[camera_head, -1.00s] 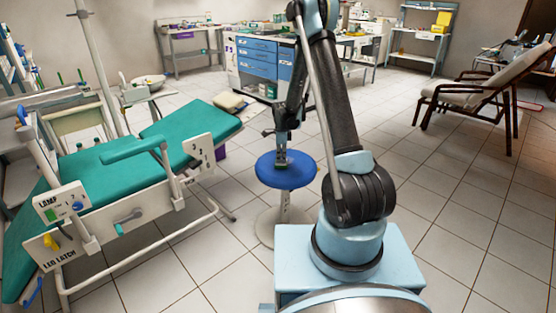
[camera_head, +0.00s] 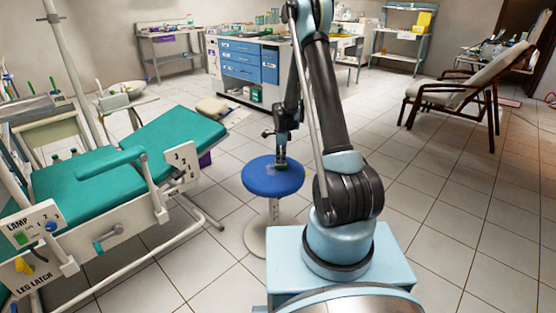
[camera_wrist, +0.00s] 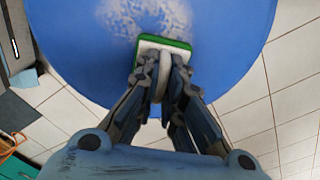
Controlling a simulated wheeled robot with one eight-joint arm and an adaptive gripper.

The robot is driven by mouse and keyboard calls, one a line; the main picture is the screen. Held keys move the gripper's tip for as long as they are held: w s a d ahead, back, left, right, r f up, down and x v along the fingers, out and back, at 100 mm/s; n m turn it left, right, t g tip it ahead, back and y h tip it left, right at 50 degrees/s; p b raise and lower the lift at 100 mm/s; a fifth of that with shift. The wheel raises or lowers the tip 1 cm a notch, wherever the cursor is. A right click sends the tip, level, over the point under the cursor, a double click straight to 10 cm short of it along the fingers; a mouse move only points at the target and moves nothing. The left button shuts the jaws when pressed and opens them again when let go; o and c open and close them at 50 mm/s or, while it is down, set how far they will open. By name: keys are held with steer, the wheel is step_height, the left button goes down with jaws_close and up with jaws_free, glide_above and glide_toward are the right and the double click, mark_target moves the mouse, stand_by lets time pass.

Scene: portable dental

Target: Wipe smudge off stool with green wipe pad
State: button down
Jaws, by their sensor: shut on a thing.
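The stool (camera_head: 258,181) has a round blue seat on a white pedestal and stands in front of me, beside the dental chair. My gripper (camera_head: 281,160) points down at the seat. In the wrist view my gripper (camera_wrist: 166,72) is shut on the green wipe pad (camera_wrist: 180,44), which has a white layer. The pad is at or just above the seat; I cannot tell if it touches. A pale, speckled smudge (camera_wrist: 145,18) shows on the blue seat (camera_wrist: 80,50), just beyond the pad. The pad partly hides the seat beneath it.
The teal dental chair (camera_head: 90,187) with white side panels stands close on the left. A blue drawer cabinet (camera_head: 240,62) is behind the stool. A brown-framed recliner (camera_head: 455,95) stands at the far right.

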steer(key=shift+w+d+r, duration=0.25)
steer(key=shift+d, duration=0.15)
steer(key=shift+w+d+f, duration=0.1)
steer(key=shift+w+d, duration=0.1)
steer(key=shift+w, duration=0.05)
step_height(320, 180, up, 2)
steer(key=shift+s+r, duration=0.1)
steer(key=shift+s, duration=0.05)
steer(key=shift+a+r, duration=0.1)
steer(key=shift+r, duration=2.6)
